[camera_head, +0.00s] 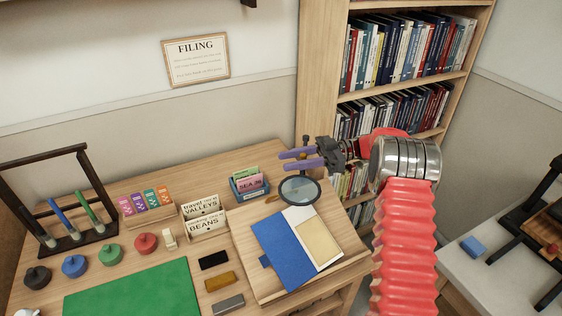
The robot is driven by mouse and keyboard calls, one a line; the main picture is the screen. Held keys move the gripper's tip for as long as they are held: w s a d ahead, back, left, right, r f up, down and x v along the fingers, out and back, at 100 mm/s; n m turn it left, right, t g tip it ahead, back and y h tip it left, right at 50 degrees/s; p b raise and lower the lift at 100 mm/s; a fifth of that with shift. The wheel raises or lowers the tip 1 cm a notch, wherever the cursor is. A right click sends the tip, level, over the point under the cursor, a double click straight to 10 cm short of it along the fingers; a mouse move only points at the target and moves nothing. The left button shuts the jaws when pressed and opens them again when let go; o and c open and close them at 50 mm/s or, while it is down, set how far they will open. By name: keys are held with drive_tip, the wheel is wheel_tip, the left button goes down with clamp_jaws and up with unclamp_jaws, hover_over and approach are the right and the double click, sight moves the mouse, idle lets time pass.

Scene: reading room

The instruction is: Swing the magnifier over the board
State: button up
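The magnifier is a round lens in a black rim (300,190). In the head view it appears over the top edge of the slanted wooden board (258,287), just above the papers. A dark upright knob or post (305,140) shows behind my fingers; whether it belongs to the magnifier I cannot tell. On the board lie a blue folder (283,250), a white sheet (298,214) and a tan card (319,243). My gripper (283,160), with two purple fingers pointing left, is just above the lens in the picture. The fingers look apart, with nothing clearly held between them.
A blue card tray (236,194) stands left of the lens. Labelled wooden boxes (207,227), a green mat (130,290), coloured knobbed discs (74,265) and a dark rack (62,246) occupy the left side. A bookshelf (318,60) stands behind my arm.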

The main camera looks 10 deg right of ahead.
drive_tip(key=shift+w+r, duration=0.1)
wheel_tip(320, 180, up, 10)
idle(0.7)
idle(0.3)
